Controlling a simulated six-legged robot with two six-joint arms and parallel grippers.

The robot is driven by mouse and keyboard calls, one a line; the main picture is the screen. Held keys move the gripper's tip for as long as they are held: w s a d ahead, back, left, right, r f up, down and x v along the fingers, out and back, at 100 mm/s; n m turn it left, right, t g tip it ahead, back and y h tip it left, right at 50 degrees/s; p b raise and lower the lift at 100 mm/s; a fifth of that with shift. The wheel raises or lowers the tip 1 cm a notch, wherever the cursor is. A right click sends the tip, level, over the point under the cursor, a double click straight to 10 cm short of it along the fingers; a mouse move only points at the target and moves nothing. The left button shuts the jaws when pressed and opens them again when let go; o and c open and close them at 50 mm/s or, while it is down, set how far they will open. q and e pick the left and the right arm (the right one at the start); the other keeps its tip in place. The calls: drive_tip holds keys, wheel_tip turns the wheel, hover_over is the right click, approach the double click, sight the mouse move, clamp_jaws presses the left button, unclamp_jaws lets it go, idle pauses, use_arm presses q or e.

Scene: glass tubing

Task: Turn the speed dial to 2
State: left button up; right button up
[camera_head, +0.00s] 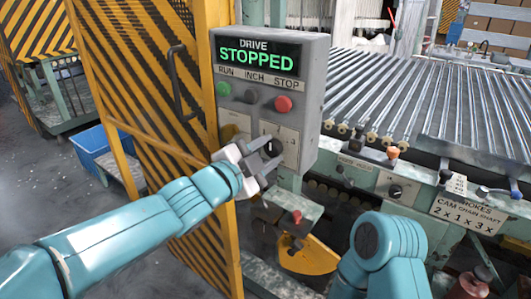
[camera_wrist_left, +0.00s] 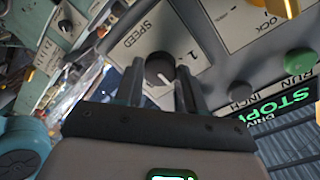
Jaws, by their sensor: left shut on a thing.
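The speed dial (camera_head: 273,147) is a dark round knob on the lower right plate of the grey drive control box (camera_head: 312,95). In the left wrist view the dial (camera_wrist_left: 159,67) sits beside the word SPEED, with a numeral 1 near it. A white pointer mark shows on the knob, but I cannot tell surely which number it meets. My left gripper (camera_head: 262,160) is at the dial, and its fingers (camera_wrist_left: 158,88) are shut on it from either side. My right arm shows at the lower right; its gripper is out of view.
The box's display (camera_head: 257,57) reads DRIVE STOPPED. Green (camera_head: 223,89), dark (camera_head: 251,96) and red (camera_head: 283,103) buttons sit above the dial. A yellow-and-black striped guard door (camera_head: 135,80) stands left. Metal rollers (camera_head: 400,90) lie right. A blue bin (camera_head: 95,150) stands behind the door.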

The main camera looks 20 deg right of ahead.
use_arm(q)
drive_tip(key=o, duration=1.1)
drive_tip(key=shift+c, duration=0.2)
drive_tip(key=v, duration=1.6)
drive_tip(key=shift+s+a+r, duration=0.1)
drive_tip(key=shift+a, duration=0.05)
